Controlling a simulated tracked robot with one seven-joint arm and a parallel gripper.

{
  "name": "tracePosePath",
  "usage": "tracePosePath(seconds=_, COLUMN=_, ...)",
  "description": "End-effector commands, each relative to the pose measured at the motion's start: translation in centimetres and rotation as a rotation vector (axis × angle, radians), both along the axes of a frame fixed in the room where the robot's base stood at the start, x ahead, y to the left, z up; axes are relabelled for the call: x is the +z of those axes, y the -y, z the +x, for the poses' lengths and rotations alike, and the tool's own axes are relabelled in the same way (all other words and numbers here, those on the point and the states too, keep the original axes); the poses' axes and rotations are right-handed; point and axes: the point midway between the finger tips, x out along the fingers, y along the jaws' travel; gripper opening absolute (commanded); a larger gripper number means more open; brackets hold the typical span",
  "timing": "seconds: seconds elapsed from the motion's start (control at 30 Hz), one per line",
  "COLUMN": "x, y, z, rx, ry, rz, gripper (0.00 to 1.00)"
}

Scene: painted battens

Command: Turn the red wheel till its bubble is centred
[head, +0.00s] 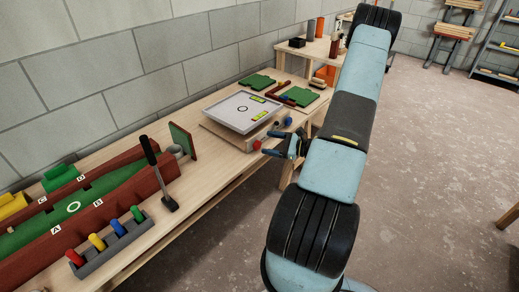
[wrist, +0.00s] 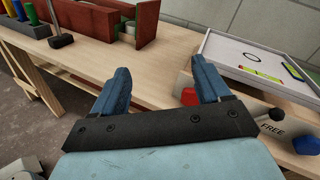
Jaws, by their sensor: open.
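The red wheel (head: 257,145) sits on the near side of the tilting-tray stand. In the wrist view the red wheel (wrist: 188,97) is partly hidden behind my right finger. My gripper (head: 279,149) is open, and nothing is held between its fingers (wrist: 160,84). I cannot tell if the right finger touches the wheel. The white tray (head: 232,120) has a ring mark and two yellow-green bubble vials. One vial (wrist: 260,73) lies along the near edge, the other (wrist: 293,72) at the right. The bubbles are too small to place.
A blue wheel (wrist: 306,146) and a dark knob (wrist: 277,114) beside the word FREE are right of the red wheel. A mallet (head: 160,175), coloured pegs (head: 118,228) and a red-and-green trough (head: 98,215) stand at left. Green boards (head: 300,96) lie behind the tray.

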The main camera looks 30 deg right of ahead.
Motion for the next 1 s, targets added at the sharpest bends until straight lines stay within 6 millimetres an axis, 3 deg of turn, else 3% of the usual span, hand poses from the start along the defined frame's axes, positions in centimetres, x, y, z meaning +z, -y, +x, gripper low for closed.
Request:
tracePosePath(seconds=0.03, x=-1.7, y=0.9, z=-0.4, rx=-0.057, ry=-0.010, rz=0.038, gripper=0.76)
tracePosePath(seconds=0.2, x=-6.3, y=3.6, z=-1.3, rx=-0.230, ry=-0.029, rz=0.125, gripper=0.76)
tracePosePath(seconds=0.4, x=-9.6, y=5.2, z=-2.4, rx=-0.358, ry=-0.045, rz=0.183, gripper=0.76)
tracePosePath(seconds=0.67, x=-10.6, y=5.4, z=-1.7, rx=-0.394, ry=-0.048, rz=0.199, gripper=0.76)
tracePosePath(seconds=1.0, x=-10.6, y=3.4, z=3.4, rx=-0.390, ry=-0.049, rz=0.197, gripper=0.76)
